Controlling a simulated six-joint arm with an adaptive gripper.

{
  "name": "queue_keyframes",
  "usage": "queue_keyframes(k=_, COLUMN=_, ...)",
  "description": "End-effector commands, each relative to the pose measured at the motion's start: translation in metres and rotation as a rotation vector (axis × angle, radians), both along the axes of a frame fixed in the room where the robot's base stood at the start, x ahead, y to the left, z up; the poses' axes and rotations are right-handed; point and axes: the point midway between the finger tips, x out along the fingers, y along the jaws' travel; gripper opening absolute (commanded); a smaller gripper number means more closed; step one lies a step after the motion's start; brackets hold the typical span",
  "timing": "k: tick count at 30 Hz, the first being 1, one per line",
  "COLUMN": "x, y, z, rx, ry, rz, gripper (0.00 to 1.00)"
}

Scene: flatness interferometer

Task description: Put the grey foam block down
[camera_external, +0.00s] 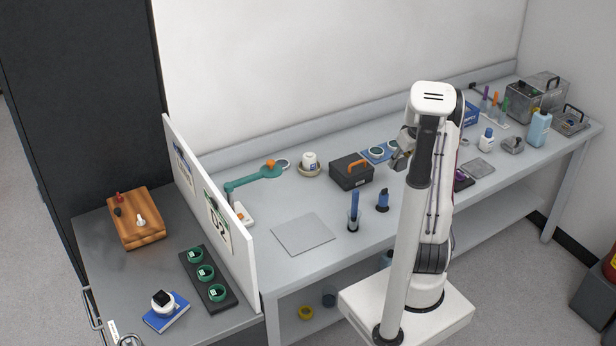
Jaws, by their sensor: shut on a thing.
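My gripper (400,156) is over the back-middle part of the long bench, partly hidden behind my own arm. It is shut on a small grey thing, which I take to be the grey foam block; at this size it hardly stands apart from the fingers. Its gap above the bench cannot be told. A flat grey square (303,234) lies bare on the bench at the front left. A darker grey slab (479,168) lies on the bench to the right of my arm.
A black box with an orange handle (351,172) and a blue tray (379,152) stand left of my gripper. A cylinder with a blue rod (353,215) and a blue bottle (382,201) stand near the front edge. A white partition (210,215) closes the left end.

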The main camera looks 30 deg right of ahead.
Motion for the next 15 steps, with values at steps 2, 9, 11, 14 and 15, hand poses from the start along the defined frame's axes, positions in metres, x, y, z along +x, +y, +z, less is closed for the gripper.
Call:
queue_keyframes(k=2, x=0.000, y=0.001, z=-0.009, rx=0.004, ry=0.003, rz=-0.001, gripper=0.25)
queue_keyframes(k=9, x=-0.001, y=0.001, z=-0.041, rx=0.003, ry=0.003, rz=-0.002, gripper=0.25)
queue_keyframes(k=11, x=-0.001, y=0.001, z=-0.048, rx=0.003, ry=0.004, rz=-0.001, gripper=0.25)
queue_keyframes(k=14, x=0.000, y=0.000, z=-0.054, rx=0.001, ry=0.001, rz=-0.001, gripper=0.25)
queue_keyframes(k=15, x=0.000, y=0.000, z=-0.055, rx=0.001, ry=0.001, rz=-0.001, gripper=0.25)
